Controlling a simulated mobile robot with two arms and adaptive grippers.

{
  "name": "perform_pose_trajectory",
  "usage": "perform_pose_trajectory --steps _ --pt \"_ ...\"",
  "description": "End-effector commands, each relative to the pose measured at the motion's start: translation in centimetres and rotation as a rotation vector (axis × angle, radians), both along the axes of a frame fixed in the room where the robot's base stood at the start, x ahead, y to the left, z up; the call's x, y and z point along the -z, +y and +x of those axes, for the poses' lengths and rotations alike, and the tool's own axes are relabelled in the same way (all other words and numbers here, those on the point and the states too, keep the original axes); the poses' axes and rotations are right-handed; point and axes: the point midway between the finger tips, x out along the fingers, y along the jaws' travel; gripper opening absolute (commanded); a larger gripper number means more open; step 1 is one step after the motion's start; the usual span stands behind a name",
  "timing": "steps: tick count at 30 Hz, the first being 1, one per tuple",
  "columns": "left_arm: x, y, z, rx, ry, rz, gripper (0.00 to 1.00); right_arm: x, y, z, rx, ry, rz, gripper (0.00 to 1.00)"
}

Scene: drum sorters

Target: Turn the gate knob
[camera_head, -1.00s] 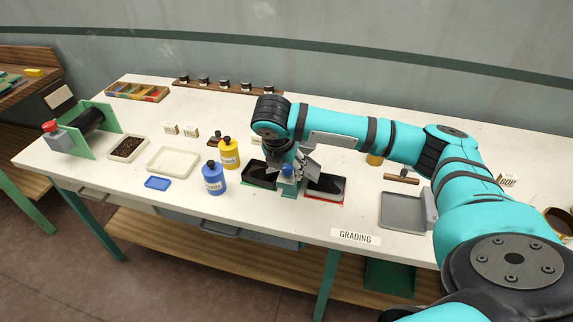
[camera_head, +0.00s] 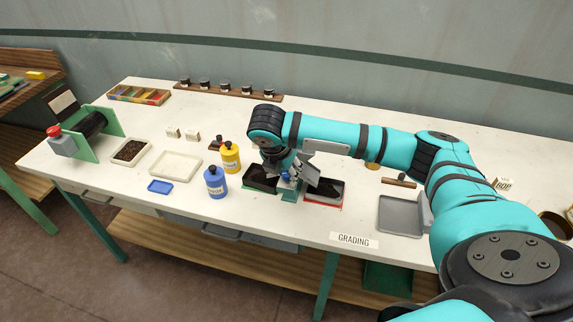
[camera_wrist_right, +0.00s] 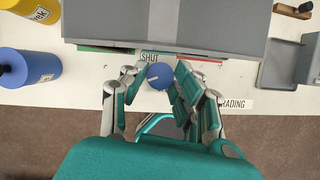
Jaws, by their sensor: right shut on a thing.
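The gate knob (camera_wrist_right: 158,76) is a blue ball with a small pale mark, seen in the right wrist view just below a label reading SHUT (camera_wrist_right: 149,58). My right gripper (camera_wrist_right: 157,84) is shut on it, with fingers on both sides. In the head view, the knob (camera_head: 287,175) is partly covered by my right gripper (camera_head: 291,172), between two dark-filled trays: the left one (camera_head: 247,187) and the red-edged right one (camera_head: 341,196). A big grey block (camera_wrist_right: 165,20) hides the top of the wrist view. My left gripper is not in view.
A blue bottle (camera_head: 215,183) and a yellow bottle (camera_head: 230,158) stand left of the gate. An empty cream tray (camera_head: 197,164) and a green-framed drum (camera_head: 115,128) are farther left. A grey tray (camera_head: 400,228) and the GRADING sign (camera_head: 353,240) lie to the right.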

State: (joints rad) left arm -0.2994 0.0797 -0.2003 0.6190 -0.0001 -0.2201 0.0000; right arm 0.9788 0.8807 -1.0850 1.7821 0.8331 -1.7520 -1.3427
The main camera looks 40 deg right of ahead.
Motion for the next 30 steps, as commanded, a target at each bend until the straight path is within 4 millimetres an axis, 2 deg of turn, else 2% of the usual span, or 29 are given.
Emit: perform_pose_trajectory --steps 1,3,12,21,30 --pt "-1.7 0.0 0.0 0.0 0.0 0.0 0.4 -0.8 0.1 0.0 0.03 0.004 0.0 0.0" --pt "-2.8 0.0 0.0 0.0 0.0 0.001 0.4 -0.8 0.1 0.0 0.08 0.004 0.0 0.0" --pt "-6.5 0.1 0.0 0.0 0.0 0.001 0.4 -0.6 0.1 0.2 0.28 0.002 0.0 0.0" --pt "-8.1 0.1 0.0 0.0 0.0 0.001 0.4 -0.3 0.0 0.3 0.394 0.0 -0.001 0.0" --pt "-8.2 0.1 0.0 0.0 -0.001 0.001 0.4 -0.1 0.0 0.3 0.417 -0.002 -0.001 0.0"
